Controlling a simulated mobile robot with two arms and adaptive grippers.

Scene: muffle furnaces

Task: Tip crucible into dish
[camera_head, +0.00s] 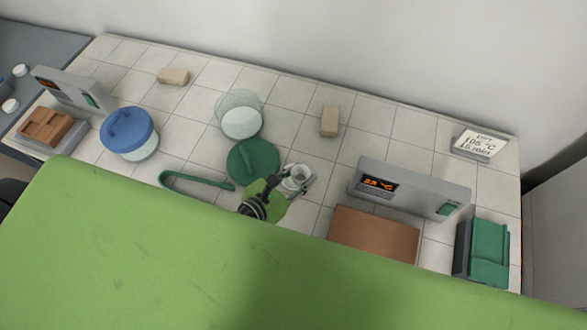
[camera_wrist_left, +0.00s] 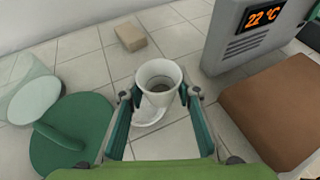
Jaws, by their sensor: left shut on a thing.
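The white crucible (camera_wrist_left: 158,76) stands between the fingers of my left gripper (camera_wrist_left: 160,98) in the left wrist view, its round mouth facing up and towards the camera. Some grey content shows inside. In the head view my left gripper (camera_head: 284,184) reaches from the left to the crucible (camera_head: 297,174) and is shut on it. A white rounded shape (camera_wrist_left: 148,115) shows just below the crucible, perhaps the dish; I cannot tell whether they touch. My right gripper is not in view.
A green lid (camera_head: 252,158) lies left of the gripper, with an open glass vessel (camera_head: 241,120) behind it. A furnace (camera_head: 410,188) with a brown plate (camera_head: 375,236) stands right. A beige block (camera_head: 329,120) lies behind.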

